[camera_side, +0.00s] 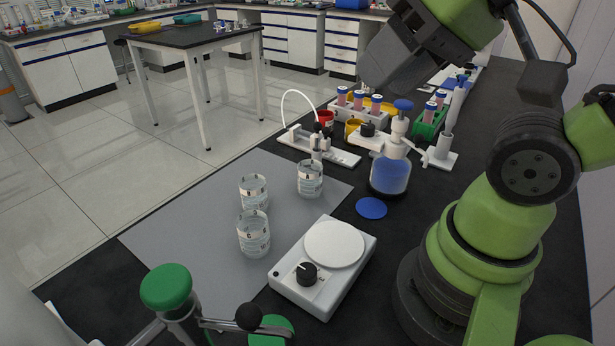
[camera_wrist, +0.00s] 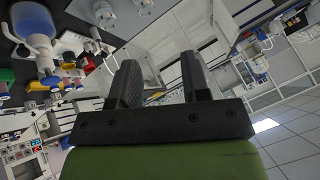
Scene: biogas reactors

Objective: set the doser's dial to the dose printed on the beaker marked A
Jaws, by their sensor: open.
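Three clear beakers with printed white bands stand on the grey mat: one at the right (camera_side: 310,180), one at the left (camera_side: 254,195) and one in front (camera_side: 253,235). Their letters and dose print are too small to read surely. The doser appears to be the blue-liquid bottle with a white pump head (camera_side: 390,172), right of the beakers. A black knob (camera_side: 367,130) shows beside its head; its setting is unreadable. The bottle also shows in the wrist view (camera_wrist: 33,28). My gripper (camera_wrist: 160,82) is open and empty, raised above the bench, apart from everything.
A white stirrer plate (camera_side: 333,245) with a black knob (camera_side: 307,273) stands in front. A syringe pump (camera_side: 318,150) with a tube is behind the beakers. Tube racks (camera_side: 358,112) stand behind the bottle. The grey mat's left part is clear.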

